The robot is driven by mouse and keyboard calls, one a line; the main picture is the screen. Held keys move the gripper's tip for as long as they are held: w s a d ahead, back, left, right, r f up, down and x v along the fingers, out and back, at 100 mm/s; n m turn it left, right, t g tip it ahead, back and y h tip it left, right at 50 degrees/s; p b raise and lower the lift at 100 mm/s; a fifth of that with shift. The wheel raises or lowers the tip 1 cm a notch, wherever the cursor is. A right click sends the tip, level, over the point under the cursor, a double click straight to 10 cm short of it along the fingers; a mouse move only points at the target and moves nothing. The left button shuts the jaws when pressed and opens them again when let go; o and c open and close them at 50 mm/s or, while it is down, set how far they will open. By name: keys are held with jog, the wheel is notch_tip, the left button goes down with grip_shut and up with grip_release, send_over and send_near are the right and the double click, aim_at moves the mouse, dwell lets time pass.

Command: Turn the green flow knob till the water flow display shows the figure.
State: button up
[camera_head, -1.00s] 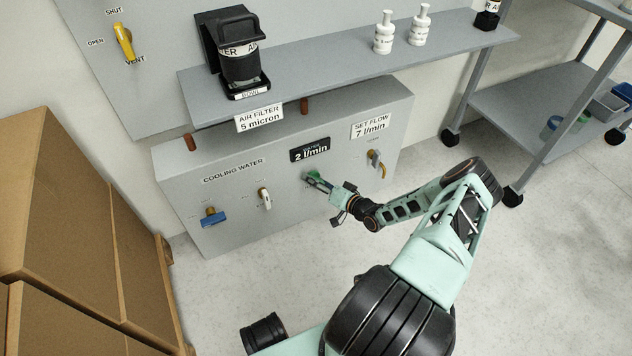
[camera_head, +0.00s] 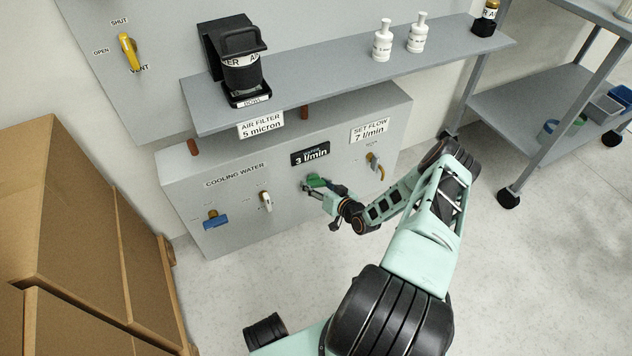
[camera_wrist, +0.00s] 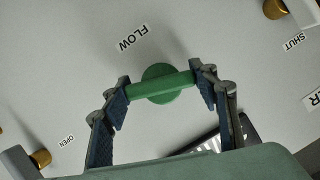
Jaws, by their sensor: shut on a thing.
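The green flow knob (camera_wrist: 162,85) is on the grey cooling water panel (camera_head: 225,235), below the water flow display (camera_head: 310,155). The display reads 3 l/min. A white sign (camera_head: 370,131) to its right reads SET FLOW 7 l/min. My gripper (camera_wrist: 163,90) is shut on the knob's grip bar, with one finger at each end of it in the wrist view. In the head view my gripper (camera_head: 318,186) partly covers the green knob (camera_head: 316,181). A FLOW label (camera_wrist: 133,37) shows beside the knob.
A blue-handled valve (camera_head: 215,219) and a white-handled valve (camera_head: 266,201) are left of the knob. A yellow-handled valve (camera_head: 375,164) is close on the right. A shelf (camera_head: 340,70) with an air filter (camera_head: 240,70) juts out above. Cardboard boxes (camera_head: 85,220) stand at left.

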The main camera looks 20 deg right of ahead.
jog(key=n+h+p, duration=0.1)
jog(key=n, duration=0.1)
jog(key=shift+a+n+h, duration=0.15)
jog(key=shift+n+h, duration=0.15)
jog(key=n+h+p, duration=0.1)
jog(key=n+h, duration=0.1)
jog(key=shift+n, duration=0.3)
jog(key=n+h, duration=0.1)
jog(key=n, duration=0.1)
jog(key=shift+f+n+h, duration=0.1)
jog(key=shift+n+h, duration=0.3)
jog(key=shift+n+t+h+b, duration=0.5)
jog(key=shift+n+h+b, duration=0.1)
jog(key=shift+n, duration=0.3)
jog(key=shift+d, duration=0.2)
jog(key=o, duration=1.2)
jog(key=shift+c, duration=0.2)
